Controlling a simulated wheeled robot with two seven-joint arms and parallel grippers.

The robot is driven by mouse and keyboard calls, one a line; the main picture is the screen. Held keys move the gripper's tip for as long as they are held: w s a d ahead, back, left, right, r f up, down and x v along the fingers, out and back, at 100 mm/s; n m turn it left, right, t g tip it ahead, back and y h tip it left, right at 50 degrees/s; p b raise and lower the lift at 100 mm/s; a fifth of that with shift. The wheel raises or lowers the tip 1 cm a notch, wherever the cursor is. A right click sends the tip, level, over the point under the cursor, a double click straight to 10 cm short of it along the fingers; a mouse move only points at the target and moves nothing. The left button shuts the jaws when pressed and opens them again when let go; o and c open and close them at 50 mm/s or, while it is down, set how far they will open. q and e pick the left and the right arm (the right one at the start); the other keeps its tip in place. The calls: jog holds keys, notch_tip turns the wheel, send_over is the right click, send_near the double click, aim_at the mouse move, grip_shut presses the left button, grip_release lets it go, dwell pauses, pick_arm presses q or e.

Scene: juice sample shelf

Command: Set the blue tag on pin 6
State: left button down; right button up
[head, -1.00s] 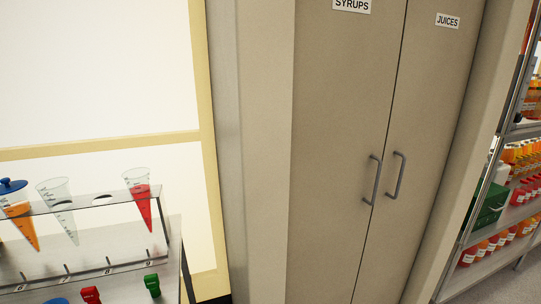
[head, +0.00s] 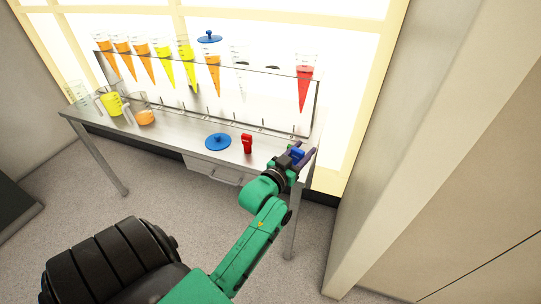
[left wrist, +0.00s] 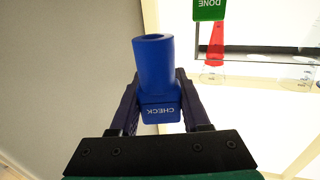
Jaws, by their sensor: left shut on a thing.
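My left gripper (head: 300,154) is shut on the blue tag (head: 296,153) at the right end of the bench. In the left wrist view the blue tag (left wrist: 155,75) has a hollow round barrel and a square face marked CHECK, held between the fingers. A row of thin pins (head: 240,119) runs along the front of the cone rack; their numbers are too small to read, so I cannot tell which is pin 6. A red tag (head: 247,143) stands on the bench left of the gripper. A green tag marked DONE (left wrist: 209,9) shows in the left wrist view.
The rack (head: 318,105) holds several cones with orange, yellow and red juice, and a clear one. One blue lid sits above an orange cone; another blue lid (head: 218,141) lies on the bench. Beakers (head: 112,104) stand at the left. A wall panel (head: 400,130) is at the right.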

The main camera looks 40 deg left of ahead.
pick_arm(q)
jog(key=w+a+r+n+g+y+b, duration=0.1)
jog(key=w+a+r+n+y+b, duration=0.3)
jog(key=a+r, duration=1)
jog(key=shift+y, duration=0.6)
jog(key=f, duration=0.7)
jog(key=a+f+b, duration=0.1)
jog(key=f, duration=0.6)
jog(key=w+f, duration=0.1)
jog(key=f, duration=0.6)
jog(key=shift+a+f, duration=0.25)
jog(key=shift+a, duration=0.1)
pick_arm(e)
notch_tip(320, 180, down, 6)
jog(key=shift+w+a+f, duration=0.2)
jog(key=shift+w+f, duration=0.05)
jog(key=shift+w, duration=0.1)
pick_arm(q)
jog(key=shift+f+b, duration=0.25)
jog(key=shift+b, duration=0.1)
jog(key=shift+c, duration=1.8)
grip_release()
pick_arm(e)
jog(key=shift+f, duration=0.15)
